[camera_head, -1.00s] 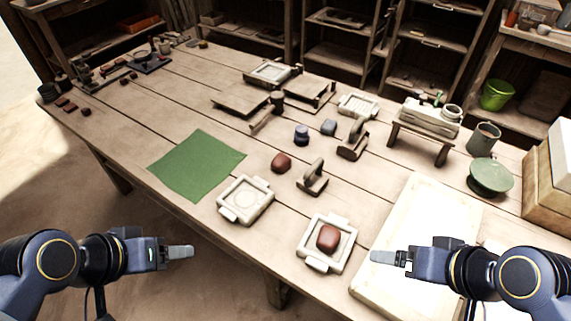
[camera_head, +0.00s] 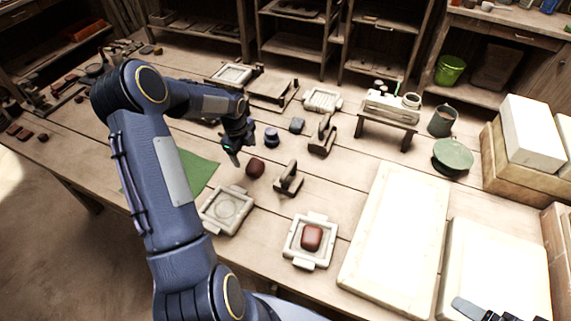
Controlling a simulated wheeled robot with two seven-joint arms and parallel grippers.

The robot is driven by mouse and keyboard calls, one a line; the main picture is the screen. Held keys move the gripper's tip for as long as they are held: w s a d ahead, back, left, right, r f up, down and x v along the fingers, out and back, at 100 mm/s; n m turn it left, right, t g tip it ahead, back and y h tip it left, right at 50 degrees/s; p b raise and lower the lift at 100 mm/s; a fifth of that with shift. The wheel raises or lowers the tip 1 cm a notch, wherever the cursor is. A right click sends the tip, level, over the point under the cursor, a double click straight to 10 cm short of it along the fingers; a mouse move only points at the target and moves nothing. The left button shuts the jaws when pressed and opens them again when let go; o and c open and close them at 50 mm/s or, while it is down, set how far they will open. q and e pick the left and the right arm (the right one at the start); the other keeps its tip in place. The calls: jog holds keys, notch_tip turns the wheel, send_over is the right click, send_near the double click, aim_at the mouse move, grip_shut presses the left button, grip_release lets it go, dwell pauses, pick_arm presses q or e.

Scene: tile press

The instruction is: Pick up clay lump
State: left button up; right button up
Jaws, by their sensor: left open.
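A reddish-brown clay lump (camera_head: 255,168) lies on the table between the green mat and a wooden hand press. My left gripper (camera_head: 235,158) points down just left of this lump; it is open and empty, and whether it touches the lump cannot be told. A second reddish-brown lump (camera_head: 311,236) sits inside a pale square mould (camera_head: 294,260) nearer the front edge. An empty pale mould (camera_head: 216,220) lies to its left.
The green mat (camera_head: 200,172) is partly hidden by my left arm. Two wooden hand presses (camera_head: 288,180) and a dark blue jar (camera_head: 271,138) stand close to the lump.

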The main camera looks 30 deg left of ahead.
aim_at(254, 168)
pick_arm(q)
jog(key=f, duration=0.2)
jog(key=w+f+p, duration=0.1)
jog(key=f, duration=0.2)
jog(key=w+d+f, duration=0.1)
jog(key=f, duration=0.2)
jog(key=shift+f+p, duration=0.25)
jog(key=shift+p, duration=0.1)
jog(key=c, duration=0.9)
jog(key=shift+r, duration=0.2)
